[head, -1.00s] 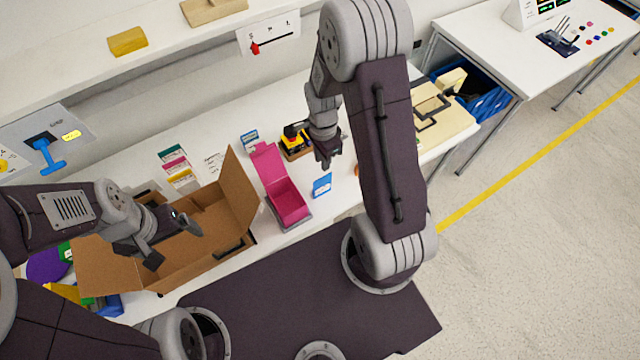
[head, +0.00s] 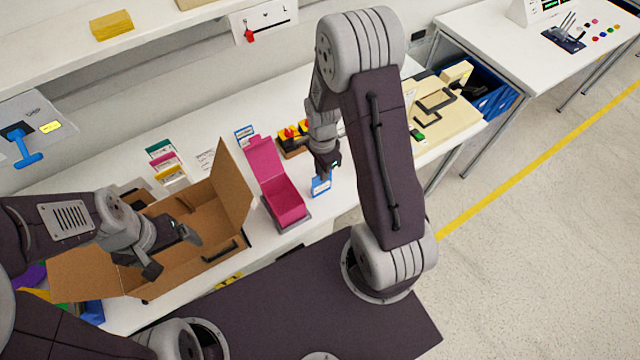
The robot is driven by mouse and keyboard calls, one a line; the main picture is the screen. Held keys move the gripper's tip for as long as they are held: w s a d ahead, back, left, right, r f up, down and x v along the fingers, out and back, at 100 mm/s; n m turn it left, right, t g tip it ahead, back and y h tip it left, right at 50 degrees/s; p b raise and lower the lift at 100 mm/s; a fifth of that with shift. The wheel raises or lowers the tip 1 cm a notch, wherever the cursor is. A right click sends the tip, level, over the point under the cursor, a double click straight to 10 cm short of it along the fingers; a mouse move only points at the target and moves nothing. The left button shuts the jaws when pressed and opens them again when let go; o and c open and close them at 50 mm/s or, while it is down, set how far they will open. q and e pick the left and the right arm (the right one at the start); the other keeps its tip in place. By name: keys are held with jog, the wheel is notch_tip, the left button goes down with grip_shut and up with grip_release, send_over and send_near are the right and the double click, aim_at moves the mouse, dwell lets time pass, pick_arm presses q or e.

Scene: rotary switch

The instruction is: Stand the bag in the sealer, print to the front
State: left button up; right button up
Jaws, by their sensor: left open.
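A small blue item with a pale printed patch (head: 321,187), which may be the bag, stands on the white table right of the pink box. My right gripper (head: 326,172) is right above it, fingers pointing down at its top edge; I cannot tell whether they touch or hold it. A beige device with black handles (head: 447,118), possibly the sealer, stands at the table's right end, partly hidden by my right arm. My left gripper (head: 173,253) is open and empty over the open cardboard box.
The open cardboard box (head: 232,205) and the open pink box (head: 284,203) fill the table's left and middle. A tray with yellow and red pieces (head: 292,140) sits behind. Coloured cards (head: 165,160) stand at the back left. A blue crate (head: 497,100) is beyond the right end.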

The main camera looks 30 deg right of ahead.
grip_shut()
notch_tip(320, 180, up, 7)
jog(key=p, duration=0.6)
jog(key=shift+r+p, duration=0.1)
jog(key=shift+p, duration=0.25)
